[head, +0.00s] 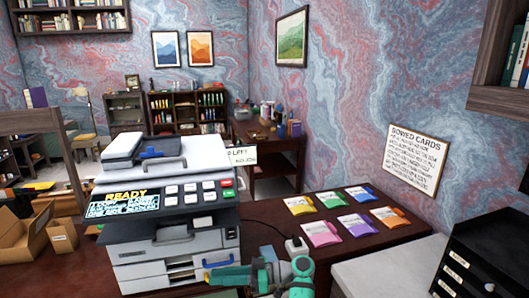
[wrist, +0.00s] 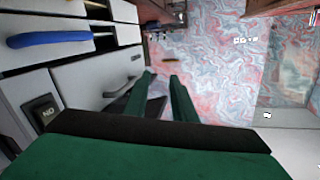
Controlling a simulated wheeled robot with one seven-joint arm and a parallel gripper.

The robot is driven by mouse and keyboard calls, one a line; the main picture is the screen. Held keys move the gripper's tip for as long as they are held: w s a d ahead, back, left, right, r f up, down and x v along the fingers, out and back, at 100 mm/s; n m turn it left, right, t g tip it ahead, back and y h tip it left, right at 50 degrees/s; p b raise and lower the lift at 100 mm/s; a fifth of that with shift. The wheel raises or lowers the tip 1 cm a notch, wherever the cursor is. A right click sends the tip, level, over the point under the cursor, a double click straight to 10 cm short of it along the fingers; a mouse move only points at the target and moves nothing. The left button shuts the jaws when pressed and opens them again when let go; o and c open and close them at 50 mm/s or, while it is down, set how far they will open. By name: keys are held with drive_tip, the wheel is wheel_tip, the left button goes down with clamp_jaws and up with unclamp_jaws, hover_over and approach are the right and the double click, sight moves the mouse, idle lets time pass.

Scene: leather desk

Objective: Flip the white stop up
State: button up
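The grey and white printer (head: 165,240) stands on the desk, with a lit READY panel (head: 125,202) and a blue handle (head: 222,263) low on its right front. In the wrist view the blue handle (wrist: 48,38) lies at the upper left. I cannot clearly pick out a white stop; it may be hidden or too small to tell. My gripper (head: 222,277) is low at the printer's front right, partly hiding its lower front. In the wrist view my gripper (wrist: 161,76) has two green fingers apart with nothing held between them, beside the printer's grey front.
Several coloured card packs (head: 340,215) lie on the brown desk (head: 265,212) right of the printer. A small white device (head: 296,247) stands near my arm. Open cardboard boxes (head: 25,235) are at left, a black drawer unit (head: 485,255) at right.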

drive_tip(key=s+a+f+m+t+h, duration=0.1)
drive_tip(key=s+f+m+t+h, duration=0.2)
drive_tip(key=f, duration=0.9)
drive_tip(key=s+a+f+m+t+h, duration=0.1)
drive_tip(key=s+f+m+t, duration=0.3)
drive_tip(key=f, duration=0.7)
drive_tip(key=s+d+f+m+t+h, duration=0.1)
drive_tip(key=s+d+f+m+h, duration=0.2)
drive_tip(key=s+f, duration=0.4)
drive_tip(key=s+d+f+m+t+h, duration=0.2)
drive_tip(key=s+f+m+h, duration=0.15)
drive_tip(key=s+f, duration=0.4)
drive_tip(key=s+d+r+m+t+h, duration=0.1)
drive_tip(key=s+d+r+h, duration=0.25)
drive_tip(key=s, duration=0.55)
drive_tip(key=s+d+r+m+t+h, duration=0.15)
drive_tip(key=s+d, duration=0.25)
drive_tip(key=s, duration=0.5)
drive_tip(key=s+d+r+t+h, duration=0.1)
drive_tip(key=s+r, duration=0.4)
drive_tip(key=r, duration=0.5)
drive_tip(key=s+d+r+t, duration=0.1)
drive_tip(key=s+r+t, duration=0.1)
drive_tip(key=s+r, duration=0.4)
wheel_tip(320, 180, up, 5)
drive_tip(key=shift+s+d+r+n+h, duration=0.1)
drive_tip(key=shift+s+d+n+h, duration=0.2)
drive_tip(key=shift+d+h, duration=0.1)
